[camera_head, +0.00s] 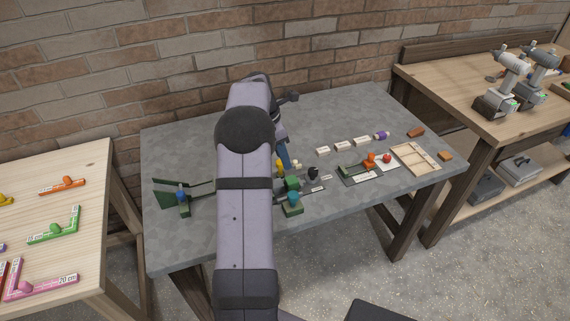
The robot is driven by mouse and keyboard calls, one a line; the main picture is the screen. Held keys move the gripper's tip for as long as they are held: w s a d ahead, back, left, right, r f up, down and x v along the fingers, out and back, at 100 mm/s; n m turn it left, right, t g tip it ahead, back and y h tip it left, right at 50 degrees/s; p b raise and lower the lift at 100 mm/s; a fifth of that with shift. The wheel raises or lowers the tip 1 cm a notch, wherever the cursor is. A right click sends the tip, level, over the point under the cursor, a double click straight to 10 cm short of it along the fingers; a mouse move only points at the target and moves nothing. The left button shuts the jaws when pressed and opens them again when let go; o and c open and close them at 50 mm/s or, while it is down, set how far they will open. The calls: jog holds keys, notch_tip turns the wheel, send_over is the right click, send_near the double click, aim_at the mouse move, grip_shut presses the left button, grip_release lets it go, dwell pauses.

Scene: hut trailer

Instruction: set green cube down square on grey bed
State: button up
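A small green block (292,183), which looks like the green cube, shows just right of my arm near the middle of the grey table. Small teal and green pieces (293,197) are just below it in the picture. A flat grey piece (358,176) carrying a green part and an orange part lies further right; I cannot tell whether it is the grey bed. My arm crosses the middle of the view and bends down behind itself. My fingertips are hidden or too small to make out, so I cannot tell whether they hold anything.
The grey table (185,150) has free room at its back left. Several pale blocks (343,146), a purple piece (381,135) and a wooden tray (396,150) are on the right. Dark green angled pieces (170,203) lie at left. A brick wall stands behind.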

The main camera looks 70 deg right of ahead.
jog(key=shift+r, duration=0.3)
jog(key=shift+w+a, duration=0.1)
jog(key=shift+w, duration=0.05)
jog(key=w+a+m+t, duration=0.1)
jog(key=w+a, duration=0.4)
jog(key=a, duration=0.4)
jog(key=w+a+m, duration=0.1)
jog(key=w+a, duration=0.3)
jog(key=a, duration=0.4)
jog(key=w+a+m+t, duration=0.1)
jog(key=w+a+m, duration=0.1)
jog(key=w+a, duration=0.5)
jog(key=s+a+f+m, duration=0.1)
jog(key=s+a, duration=0.3)
jog(key=a, duration=0.5)
jog(key=s+a+f+m+y, duration=0.1)
jog(key=s+a, duration=0.3)
jog(key=a, duration=0.5)
jog(key=s+a+f+m+y, duration=0.1)
jog(key=s+a+m, duration=0.2)
jog(key=a, duration=0.6)
jog(key=shift+s+a, duration=0.2)
jog(key=shift+s, duration=0.6)
jog(key=shift+f, duration=0.1)
